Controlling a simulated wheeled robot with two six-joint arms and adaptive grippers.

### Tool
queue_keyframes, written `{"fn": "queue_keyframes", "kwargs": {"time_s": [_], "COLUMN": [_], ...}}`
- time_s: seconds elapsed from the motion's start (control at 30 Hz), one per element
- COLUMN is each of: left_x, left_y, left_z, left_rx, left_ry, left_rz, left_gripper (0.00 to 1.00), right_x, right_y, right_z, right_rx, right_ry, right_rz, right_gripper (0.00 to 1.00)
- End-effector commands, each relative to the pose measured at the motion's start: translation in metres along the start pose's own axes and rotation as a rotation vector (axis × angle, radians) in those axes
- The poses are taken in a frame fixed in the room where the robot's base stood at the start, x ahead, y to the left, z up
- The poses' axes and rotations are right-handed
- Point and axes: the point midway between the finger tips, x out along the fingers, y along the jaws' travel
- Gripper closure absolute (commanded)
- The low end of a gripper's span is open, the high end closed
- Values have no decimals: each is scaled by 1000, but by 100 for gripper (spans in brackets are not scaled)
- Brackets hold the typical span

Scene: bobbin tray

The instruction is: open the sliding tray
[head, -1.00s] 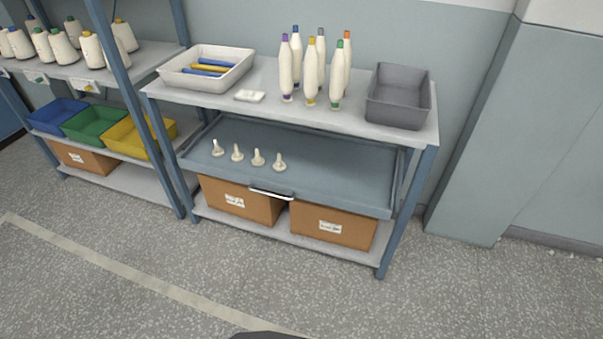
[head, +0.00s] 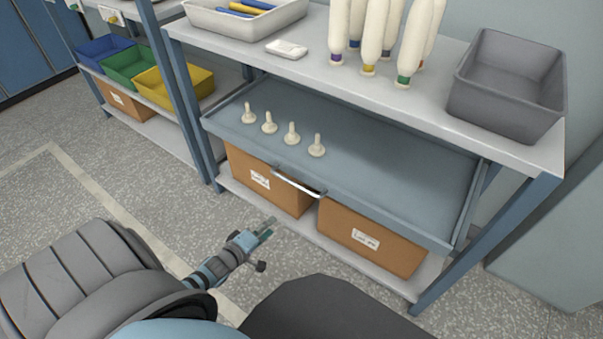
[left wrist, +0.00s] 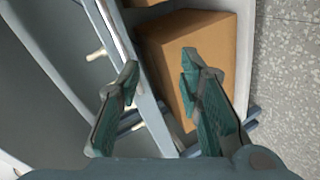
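The sliding tray (head: 395,180) is a blue-grey shallow tray under the top shelf of the rack. Its front edge lies close to the rack's front posts. A pale bar handle (head: 298,184) is fixed to the middle of its front. Several cream pegs (head: 291,134) stand upright on its left part. My left gripper (head: 268,229) is in front of the rack, lower in the picture than the handle and apart from it. In the left wrist view the two fingers (left wrist: 160,72) are spread with nothing between them. My right gripper is not in view.
Cardboard boxes (head: 372,238) sit on the lower shelf below the tray. The top shelf holds a grey bin (head: 505,95), a white tray (head: 205,20) and tall bobbins (head: 375,40). Another rack with coloured bins stands at the left. The floor in front is clear.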

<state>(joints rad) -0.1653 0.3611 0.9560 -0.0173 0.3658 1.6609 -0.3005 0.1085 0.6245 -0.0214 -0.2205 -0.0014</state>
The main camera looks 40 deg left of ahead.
Motion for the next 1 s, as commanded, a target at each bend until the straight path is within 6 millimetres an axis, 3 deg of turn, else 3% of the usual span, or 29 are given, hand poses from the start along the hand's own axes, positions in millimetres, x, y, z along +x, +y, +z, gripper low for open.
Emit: {"fn": "queue_keyframes", "kwargs": {"time_s": [0.03,0.13,0.33,0.4,0.63,0.8,1.0], "left_x": [18,27,60,81,141,159,163], "left_y": [5,35,51,54,65,72,75], "left_z": [-4,-12,-15,-14,-15,-16,-16], "left_rx": [-108,-259,-292,-293,-294,-291,-292], "left_ry": [-4,-30,-34,-33,-31,-31,-31], "left_rz": [88,194,215,214,210,208,206], "left_gripper": [67,67,67,67,67,67,67], "right_x": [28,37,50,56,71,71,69], "right_y": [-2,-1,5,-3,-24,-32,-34], "right_z": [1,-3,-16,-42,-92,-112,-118], "right_rx": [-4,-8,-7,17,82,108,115], "right_ry": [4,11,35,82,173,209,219], "right_rz": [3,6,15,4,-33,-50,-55], "right_gripper": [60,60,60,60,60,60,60]}}
